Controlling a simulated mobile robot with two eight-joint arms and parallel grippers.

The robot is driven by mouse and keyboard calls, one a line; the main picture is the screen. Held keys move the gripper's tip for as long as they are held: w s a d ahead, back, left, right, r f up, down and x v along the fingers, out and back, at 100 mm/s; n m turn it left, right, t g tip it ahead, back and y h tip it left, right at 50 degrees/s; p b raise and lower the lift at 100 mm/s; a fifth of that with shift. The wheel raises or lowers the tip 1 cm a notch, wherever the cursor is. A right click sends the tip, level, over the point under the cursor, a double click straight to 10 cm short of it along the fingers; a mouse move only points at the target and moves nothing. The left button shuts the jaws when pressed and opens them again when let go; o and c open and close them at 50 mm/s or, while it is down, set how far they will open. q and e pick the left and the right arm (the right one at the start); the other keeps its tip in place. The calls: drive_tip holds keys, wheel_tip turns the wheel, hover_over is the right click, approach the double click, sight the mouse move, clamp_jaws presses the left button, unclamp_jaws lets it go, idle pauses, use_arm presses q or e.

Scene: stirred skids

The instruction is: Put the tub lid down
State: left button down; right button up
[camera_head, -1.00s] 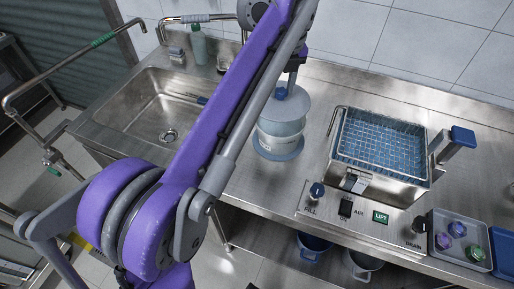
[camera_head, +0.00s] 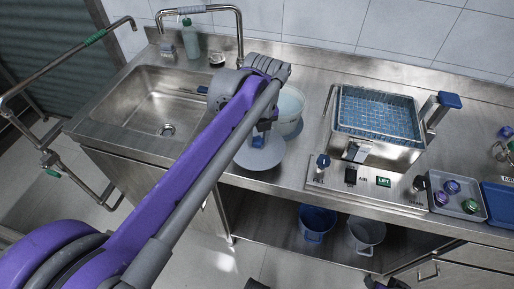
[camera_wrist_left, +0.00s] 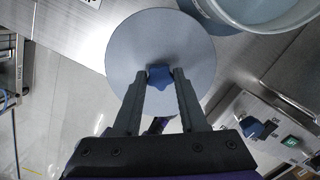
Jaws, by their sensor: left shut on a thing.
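The tub lid (camera_head: 259,156) is a pale grey disc with a blue knob (camera_wrist_left: 160,76). My left gripper (camera_head: 264,127) is shut on this knob, with its two fingers on either side of it in the left wrist view (camera_wrist_left: 160,78). The lid (camera_wrist_left: 150,38) is off the tub, just in front of it and near the counter's front edge. I cannot tell whether it touches the counter. The tub (camera_head: 291,107) stands open behind it, partly hidden by my arm; its rim also shows in the left wrist view (camera_wrist_left: 265,28). My right gripper is not in view.
A sink (camera_head: 150,100) is to the left. A basin with a wire basket (camera_head: 375,115) and a control panel (camera_head: 365,182) are to the right. A tray with several knobs (camera_head: 457,207) lies further right. Two buckets (camera_head: 317,222) (camera_head: 366,233) stand below the counter.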

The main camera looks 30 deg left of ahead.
sight(258, 142)
use_arm(q)
drive_tip(key=shift+f, duration=2)
drive_tip(key=shift+s+f, duration=0.1)
drive_tip(key=shift+c, duration=2.3)
unclamp_jaws()
wheel_tip(258, 142, up, 12)
drive_tip(key=s+d+p, duration=0.1)
drive_tip(key=s+d+f+n, duration=0.1)
drive_tip(key=s+f+n, duration=0.1)
drive_tip(key=n, duration=0.2)
drive_tip(key=s+d+f+n+t, duration=0.1)
drive_tip(key=s+f+n, duration=0.1)
drive_tip(key=f+n, duration=0.1)
drive_tip(key=s+d+f+n+t, duration=0.1)
drive_tip(key=s+f+n, duration=0.2)
drive_tip(key=n, duration=0.2)
drive_tip(key=shift+d+f+n, duration=0.1)
drive_tip(key=shift+f+n, duration=0.1)
drive_tip(key=shift+n, duration=0.2)
drive_tip(key=s+d+f+n+t+h, duration=0.1)
drive_tip(key=s+d+f+n+t, duration=0.1)
drive_tip(key=s+f+n, duration=0.6)
wheel_tip(258, 142, down, 3)
drive_tip(key=n, duration=0.5)
drive_tip(key=shift+s+d+r+n, duration=0.15)
drive_tip(key=shift+s+d+n, duration=0.05)
drive_tip(key=shift+s+n, duration=0.2)
